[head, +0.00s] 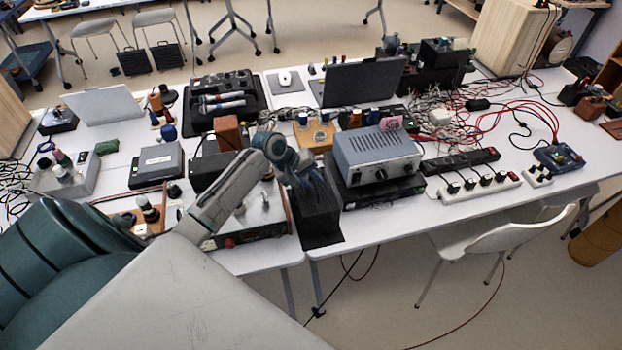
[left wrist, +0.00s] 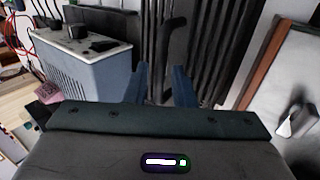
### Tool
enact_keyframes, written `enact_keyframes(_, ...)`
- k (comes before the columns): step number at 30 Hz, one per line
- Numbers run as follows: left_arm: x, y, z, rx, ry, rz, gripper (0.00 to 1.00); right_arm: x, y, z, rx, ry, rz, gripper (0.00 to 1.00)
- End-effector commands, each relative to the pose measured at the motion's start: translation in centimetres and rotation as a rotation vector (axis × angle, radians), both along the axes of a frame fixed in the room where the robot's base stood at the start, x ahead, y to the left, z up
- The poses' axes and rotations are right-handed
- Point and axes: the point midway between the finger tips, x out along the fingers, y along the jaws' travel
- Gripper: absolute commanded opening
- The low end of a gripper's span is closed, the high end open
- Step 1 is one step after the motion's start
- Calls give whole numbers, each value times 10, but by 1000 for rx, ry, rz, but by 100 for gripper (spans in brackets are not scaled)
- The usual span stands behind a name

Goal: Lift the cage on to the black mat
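The cage (head: 316,212) is a black, upright box with vertical bars, near the front edge of the white table. In the left wrist view its dark bars (left wrist: 205,50) and a curved black handle (left wrist: 174,38) fill the upper middle. My left gripper (head: 308,184) is over the cage top. In the left wrist view its fingers (left wrist: 160,72) stand apart, with the handle between them; firm contact is not visible. My right gripper is out of view.
A grey instrument (head: 378,156) on a black unit stands close right of the cage. A wood-sided panel device (head: 250,212) stands close left. Power strips (head: 480,187) and red cables lie farther right. A white chair (head: 500,235) stands in front of the table.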

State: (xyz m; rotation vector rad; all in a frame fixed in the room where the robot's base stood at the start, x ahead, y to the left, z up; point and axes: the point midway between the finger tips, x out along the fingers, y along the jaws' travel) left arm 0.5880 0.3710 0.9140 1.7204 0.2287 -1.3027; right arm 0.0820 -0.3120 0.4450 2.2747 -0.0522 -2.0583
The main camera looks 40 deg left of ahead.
Motion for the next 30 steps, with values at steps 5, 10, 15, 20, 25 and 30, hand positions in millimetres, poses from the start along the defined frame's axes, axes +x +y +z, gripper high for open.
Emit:
enact_keyframes(5,0,0,0,0,0,0,35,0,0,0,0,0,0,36)
enact_keyframes(10,-1,1,0,1,2,1,35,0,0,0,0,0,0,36)
enact_keyframes(15,-6,7,10,3,0,-1,35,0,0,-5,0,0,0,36)
enact_keyframes(20,-18,18,33,7,-2,-1,35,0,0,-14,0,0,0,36)
enact_keyframes(25,-31,29,59,6,0,-2,35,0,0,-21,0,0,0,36)
enact_keyframes(30,-40,36,78,5,0,0,35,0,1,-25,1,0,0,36)
